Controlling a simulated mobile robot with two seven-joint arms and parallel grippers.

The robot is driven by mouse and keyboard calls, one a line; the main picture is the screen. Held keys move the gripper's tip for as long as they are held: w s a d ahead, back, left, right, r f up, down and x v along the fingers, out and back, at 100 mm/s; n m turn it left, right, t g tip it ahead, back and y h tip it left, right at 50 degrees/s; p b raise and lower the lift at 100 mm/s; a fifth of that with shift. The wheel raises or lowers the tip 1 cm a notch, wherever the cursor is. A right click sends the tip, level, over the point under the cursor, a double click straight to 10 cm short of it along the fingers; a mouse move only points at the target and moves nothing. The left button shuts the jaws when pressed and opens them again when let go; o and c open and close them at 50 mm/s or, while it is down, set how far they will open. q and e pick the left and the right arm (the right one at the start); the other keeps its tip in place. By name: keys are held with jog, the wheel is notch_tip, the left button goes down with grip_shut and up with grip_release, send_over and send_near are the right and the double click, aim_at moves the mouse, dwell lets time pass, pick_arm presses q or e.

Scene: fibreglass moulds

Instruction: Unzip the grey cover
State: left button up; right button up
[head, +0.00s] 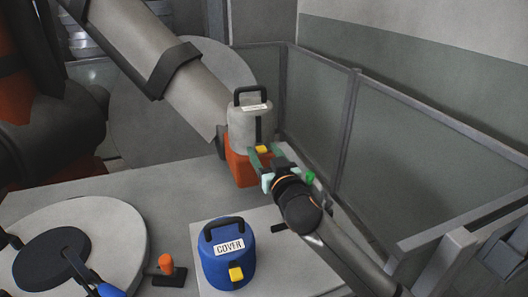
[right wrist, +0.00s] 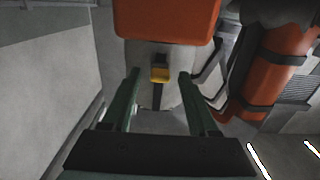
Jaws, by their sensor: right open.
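The grey cover (head: 251,121) sits over an orange body (head: 240,168), with a black handle and a white label on top. A black zip strip runs down its front to a yellow pull (head: 262,150) near the lower edge. My right gripper (head: 264,155) is open at the pull. In the right wrist view, the grey cover (right wrist: 146,58) appears upside down, and the yellow pull (right wrist: 160,74) shows between the two green fingers of the gripper (right wrist: 157,76), with a gap on each side. My left gripper is not in view.
A blue cover (head: 226,262) marked COVER, with its own yellow pull, stands in front on a pale board. An orange knob (head: 167,264) and a round grey disc (head: 125,235) lie left. Fence panels (head: 400,150) stand right. A large grey-and-orange arm (head: 150,45) hangs behind.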

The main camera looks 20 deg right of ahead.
jog(key=shift+w, duration=0.1)
grip_shut()
dwell(0.5)
dwell(0.9)
